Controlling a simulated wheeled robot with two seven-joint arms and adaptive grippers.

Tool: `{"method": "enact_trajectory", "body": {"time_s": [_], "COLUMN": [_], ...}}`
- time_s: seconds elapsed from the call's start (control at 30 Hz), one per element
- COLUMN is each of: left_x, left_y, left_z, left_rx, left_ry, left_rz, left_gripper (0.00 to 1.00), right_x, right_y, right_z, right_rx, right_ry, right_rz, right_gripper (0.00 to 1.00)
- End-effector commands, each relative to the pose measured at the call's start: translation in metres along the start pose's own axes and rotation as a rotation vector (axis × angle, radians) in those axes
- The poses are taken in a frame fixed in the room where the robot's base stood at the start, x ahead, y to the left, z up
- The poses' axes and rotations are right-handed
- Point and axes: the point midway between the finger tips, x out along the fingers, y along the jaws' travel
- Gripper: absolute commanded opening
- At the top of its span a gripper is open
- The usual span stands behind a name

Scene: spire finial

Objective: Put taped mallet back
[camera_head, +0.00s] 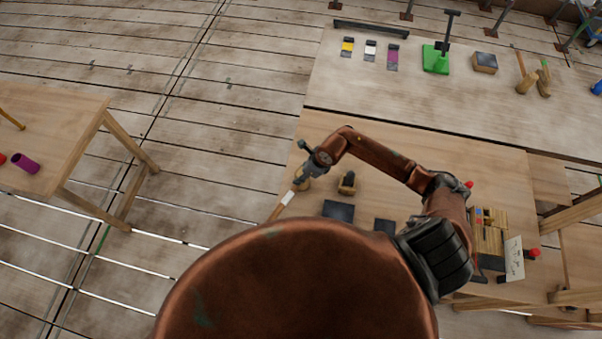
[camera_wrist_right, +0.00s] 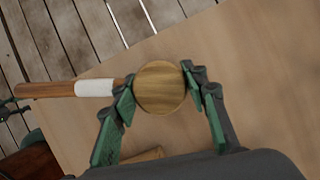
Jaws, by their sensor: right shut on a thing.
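The taped mallet has a round wooden head (camera_wrist_right: 160,88) and a brown handle with a white tape band (camera_wrist_right: 94,88) in the right wrist view. My right gripper (camera_wrist_right: 158,84) is shut on the head, with green-padded fingers on either side. The handle points left, past the table edge. In the head view my right gripper (camera_head: 304,178) is over the near table's left edge, and the white tape (camera_head: 288,197) shows below it. The handle's lower end is partly hidden by my body. My left gripper is not in view.
The near table (camera_head: 390,150) holds a small wooden block with a dark top (camera_head: 347,183), dark pads (camera_head: 339,211) and a block tray (camera_head: 489,232). A left table (camera_head: 60,110) stands apart.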

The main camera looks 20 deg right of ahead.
Motion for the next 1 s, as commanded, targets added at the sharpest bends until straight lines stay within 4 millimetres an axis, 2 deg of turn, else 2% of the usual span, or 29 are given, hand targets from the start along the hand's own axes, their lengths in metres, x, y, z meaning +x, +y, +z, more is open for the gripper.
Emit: {"method": "enact_trajectory", "body": {"time_s": [0.07,0.1,0.3,0.7,0.87,1.0], "left_x": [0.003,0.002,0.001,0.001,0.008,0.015], "left_y": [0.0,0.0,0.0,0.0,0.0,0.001], "left_z": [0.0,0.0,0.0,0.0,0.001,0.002], "left_rx": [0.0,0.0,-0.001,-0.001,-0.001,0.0], "left_ry": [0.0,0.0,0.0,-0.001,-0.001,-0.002], "left_rz": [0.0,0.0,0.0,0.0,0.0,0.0], "left_gripper": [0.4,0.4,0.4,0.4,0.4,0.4], "right_x": [0.002,0.002,0.001,-0.005,-0.03,-0.06], "right_y": [0.0,0.0,0.0,-0.001,-0.002,-0.002], "right_z": [0.0,-0.001,-0.001,0.0,-0.001,-0.001], "right_rx": [0.0,0.0,0.0,0.0,-0.003,-0.003], "right_ry": [-0.003,0.0,0.0,0.0,0.0,0.0], "right_rz": [-0.001,0.0,0.0,-0.002,-0.004,-0.004], "right_gripper": [0.07,0.43,0.57,0.58,0.58,0.58]}}
